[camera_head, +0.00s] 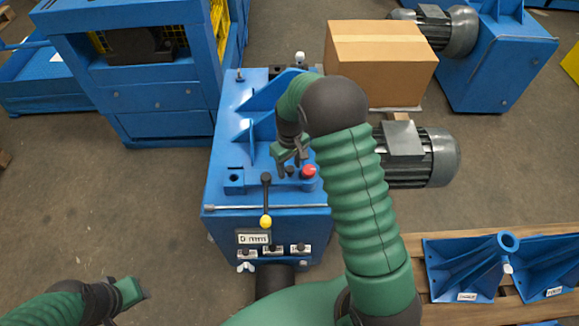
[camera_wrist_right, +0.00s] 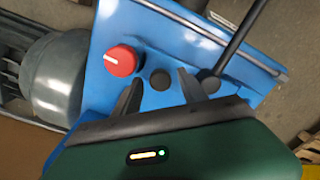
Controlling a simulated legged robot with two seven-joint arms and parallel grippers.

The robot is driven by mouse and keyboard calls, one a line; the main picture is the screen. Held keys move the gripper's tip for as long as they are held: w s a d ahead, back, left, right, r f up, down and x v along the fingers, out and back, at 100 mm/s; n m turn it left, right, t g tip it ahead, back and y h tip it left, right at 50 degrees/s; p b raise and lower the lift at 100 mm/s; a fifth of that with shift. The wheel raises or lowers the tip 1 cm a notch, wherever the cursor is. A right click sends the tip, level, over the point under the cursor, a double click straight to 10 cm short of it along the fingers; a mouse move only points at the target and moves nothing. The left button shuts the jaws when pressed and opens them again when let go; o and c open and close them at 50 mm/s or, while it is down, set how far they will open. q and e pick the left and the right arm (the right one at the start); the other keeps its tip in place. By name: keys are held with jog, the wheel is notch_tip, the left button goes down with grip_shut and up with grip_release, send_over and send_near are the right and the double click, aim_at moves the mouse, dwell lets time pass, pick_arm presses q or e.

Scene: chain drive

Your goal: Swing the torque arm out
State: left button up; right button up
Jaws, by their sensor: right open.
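A blue machine (camera_head: 228,160) stands upright in the middle of the head view. No part is clearly marked as the torque arm, so I cannot tell which it is. A black lever (camera_head: 266,197) with a yellow knob (camera_head: 265,222) is at its front top edge. A red knob (camera_head: 309,171) is right of the lever and also shows in the wrist view (camera_wrist_right: 121,61). My right gripper (camera_head: 289,163) is above the machine's top, beside the red knob. Its fingers (camera_wrist_right: 160,92) are apart and empty. My left gripper (camera_head: 133,289) is low at the left, over the floor, away from the machine.
A grey motor (camera_head: 432,157) sits at the machine's right, with a cardboard box (camera_head: 380,55) behind. Blue brackets (camera_head: 470,268) lie on a wooden pallet (camera_head: 418,250) at lower right. A blue press (camera_head: 160,95) stands at back left. The left floor is clear.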

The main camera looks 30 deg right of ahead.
jog(key=shift+c, duration=0.2)
grip_shut()
dwell(1.3)
